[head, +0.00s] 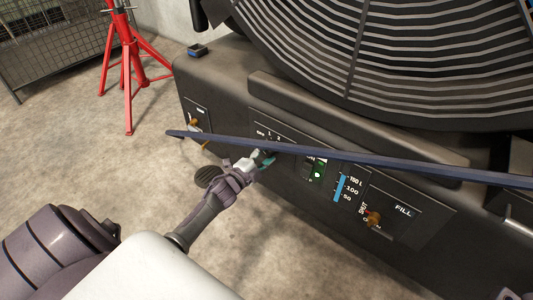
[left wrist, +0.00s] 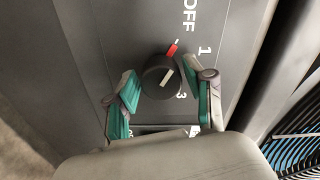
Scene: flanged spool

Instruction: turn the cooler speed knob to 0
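The cooler speed knob (left wrist: 161,77) is a dark round knob with a white pointer line, seen in the left wrist view. The line slants to the upper right. A red mark lies above the knob, with OFF, 1 and 3 printed around it. My left gripper (left wrist: 166,90) is open, with one green-padded finger on each side of the knob. I cannot tell whether either finger touches it. In the head view the left gripper (head: 264,158) is at the front panel (head: 437,222), and it and a bar mostly hide the knob. My right gripper is out of view.
A long dark blue bar (head: 400,162) crosses in front of the panel. A red stand (head: 127,65) is at back left.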

